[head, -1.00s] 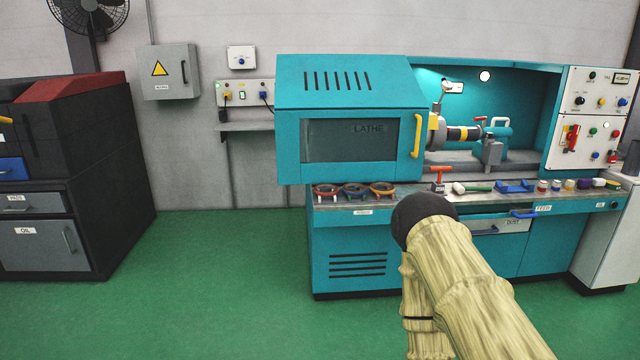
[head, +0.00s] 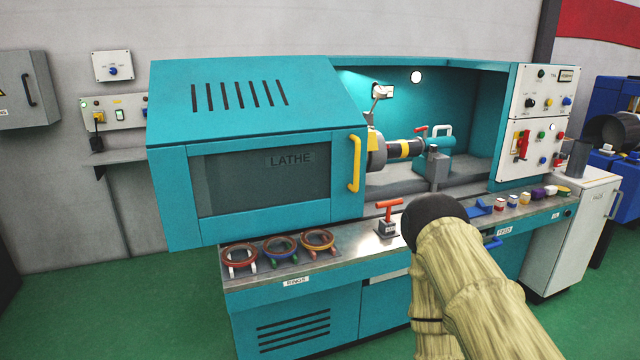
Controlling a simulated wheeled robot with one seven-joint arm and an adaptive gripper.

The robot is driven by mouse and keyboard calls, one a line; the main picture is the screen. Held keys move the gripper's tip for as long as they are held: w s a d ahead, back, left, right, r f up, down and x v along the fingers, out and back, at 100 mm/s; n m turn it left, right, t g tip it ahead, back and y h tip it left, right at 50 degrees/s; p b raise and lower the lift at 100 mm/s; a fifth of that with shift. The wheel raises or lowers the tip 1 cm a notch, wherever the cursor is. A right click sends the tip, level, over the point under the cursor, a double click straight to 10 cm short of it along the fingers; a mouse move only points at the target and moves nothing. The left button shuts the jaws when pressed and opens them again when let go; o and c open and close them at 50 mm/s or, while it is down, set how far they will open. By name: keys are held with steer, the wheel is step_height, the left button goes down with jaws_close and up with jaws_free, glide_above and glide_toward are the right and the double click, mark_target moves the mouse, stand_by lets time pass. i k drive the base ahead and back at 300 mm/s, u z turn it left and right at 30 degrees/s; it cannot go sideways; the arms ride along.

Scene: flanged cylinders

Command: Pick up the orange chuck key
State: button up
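The orange chuck key (head: 389,208) stands upright in a small grey block on the lathe's front ledge, with its T-shaped handle on top. It is just left of the dark rounded end of my sleeved arm, as seen in the head view. My arm hides part of the ledge to the right of the key. My gripper's fingers do not show in the head view.
Several coloured rings rest on a tray labelled RINGS (head: 280,262) on the ledge's left. The lathe's hood (head: 250,120) with a yellow handle (head: 355,163) stands behind. A blue item (head: 480,207) and several small coloured pieces lie on the ledge's right. Green floor is clear in front.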

mark_target(388, 204)
steer(key=z, duration=0.25)
steer(key=i, duration=1)
steer(key=u, duration=2.25)
steer(key=k, duration=1.3)
steer(key=z, duration=2)
steer(key=i, duration=0.5)
